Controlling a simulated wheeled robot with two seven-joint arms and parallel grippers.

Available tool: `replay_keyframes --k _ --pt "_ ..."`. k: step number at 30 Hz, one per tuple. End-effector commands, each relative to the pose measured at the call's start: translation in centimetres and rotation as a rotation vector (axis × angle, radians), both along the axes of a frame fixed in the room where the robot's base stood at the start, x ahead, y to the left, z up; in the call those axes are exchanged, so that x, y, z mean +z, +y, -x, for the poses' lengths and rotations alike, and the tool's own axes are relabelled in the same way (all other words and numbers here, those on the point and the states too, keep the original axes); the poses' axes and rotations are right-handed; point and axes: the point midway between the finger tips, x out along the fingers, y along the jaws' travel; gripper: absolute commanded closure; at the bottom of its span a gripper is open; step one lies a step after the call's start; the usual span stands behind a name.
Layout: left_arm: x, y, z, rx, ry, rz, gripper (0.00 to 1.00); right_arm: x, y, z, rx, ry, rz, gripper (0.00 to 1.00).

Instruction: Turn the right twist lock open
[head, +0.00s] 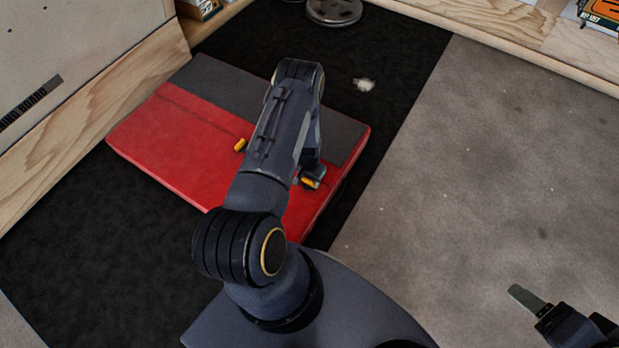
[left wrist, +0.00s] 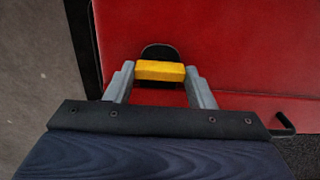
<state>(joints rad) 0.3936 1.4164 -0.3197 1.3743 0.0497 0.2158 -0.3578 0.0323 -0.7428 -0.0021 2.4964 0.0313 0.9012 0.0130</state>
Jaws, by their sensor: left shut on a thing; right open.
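A red and dark grey case or pad (head: 175,150) lies on the black mat in the head view; its red face fills much of the left wrist view (left wrist: 240,50). The right twist lock (head: 313,184) is a small yellow bar near its right end. In the left wrist view the yellow bar (left wrist: 160,70) lies crosswise on a black round base. My left gripper (left wrist: 161,80) is shut on it, one finger at each end. Another yellow twist lock (head: 240,145) sits to the left. My right gripper (head: 530,300) is open and empty at the lower right, partly out of frame.
My left arm hides part of the red piece. A black mat (head: 100,240) lies beneath it, with grey floor (head: 480,170) to the right. Wooden boards (head: 90,120) stand at the left. A round grey plate (head: 334,10) and a small pale lump (head: 364,85) lie beyond.

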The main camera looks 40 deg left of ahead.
Motion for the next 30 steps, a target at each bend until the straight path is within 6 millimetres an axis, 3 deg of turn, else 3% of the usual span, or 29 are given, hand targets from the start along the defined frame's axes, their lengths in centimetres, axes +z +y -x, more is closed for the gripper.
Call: replay_keyframes --k 14,30 --pt "-0.1 0.0 -0.1 0.099 0.000 0.001 0.74 -0.8 0.0 0.0 0.000 0.000 0.000 0.29" --pt "-0.2 -0.1 -0.1 0.573 0.000 0.002 0.74 -3.2 0.0 0.0 0.000 0.000 0.000 0.29"
